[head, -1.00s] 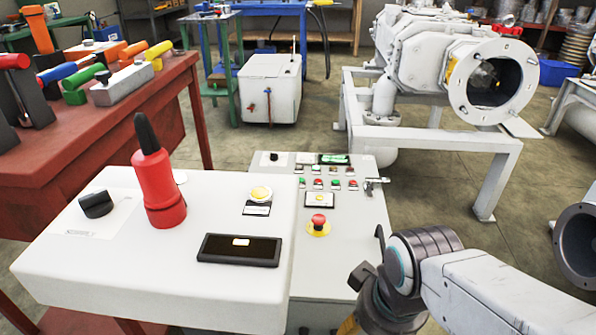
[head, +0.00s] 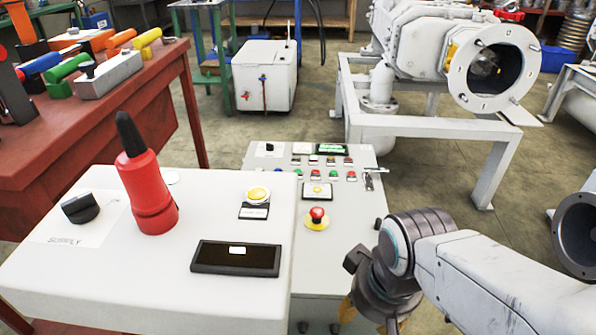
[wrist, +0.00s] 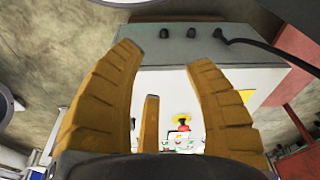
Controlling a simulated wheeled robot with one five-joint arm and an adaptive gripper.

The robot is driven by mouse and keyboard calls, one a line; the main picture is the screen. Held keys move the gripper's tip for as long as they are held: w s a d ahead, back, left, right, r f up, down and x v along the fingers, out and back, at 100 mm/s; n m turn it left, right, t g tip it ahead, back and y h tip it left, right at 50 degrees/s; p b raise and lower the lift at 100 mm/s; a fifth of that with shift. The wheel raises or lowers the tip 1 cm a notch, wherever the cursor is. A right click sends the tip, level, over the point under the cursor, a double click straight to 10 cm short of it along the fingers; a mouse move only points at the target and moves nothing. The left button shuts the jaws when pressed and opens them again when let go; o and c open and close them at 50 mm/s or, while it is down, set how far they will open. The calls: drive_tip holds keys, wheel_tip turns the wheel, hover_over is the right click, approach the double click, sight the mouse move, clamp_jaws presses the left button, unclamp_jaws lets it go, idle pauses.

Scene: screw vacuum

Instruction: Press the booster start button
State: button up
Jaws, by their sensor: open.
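A grey control panel (head: 348,222) stands at the middle, with rows of small green and red buttons (head: 303,172). A yellow square-framed button (head: 317,190) and a red mushroom button on a yellow base (head: 317,217) sit below the rows. The labels are too small to read, so I cannot tell which is the booster start button. My gripper (wrist: 165,58) is open and empty, its orange-brown fingers spread. In the head view it hangs at the lower right, beside the panel, mostly hidden behind my wrist. Between the fingers, the wrist view shows the red mushroom button (wrist: 183,129).
A nearer white box (head: 120,285) carries a black knob, a red black-tipped fixture (head: 150,195), a yellow button (head: 257,194) and a dark display (head: 236,258). A red bench (head: 150,100) stands left. A white-framed machine (head: 440,130) stands behind.

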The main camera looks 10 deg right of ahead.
clamp_jaws()
drive_tip(key=c, duration=0.8)
unclamp_jaws()
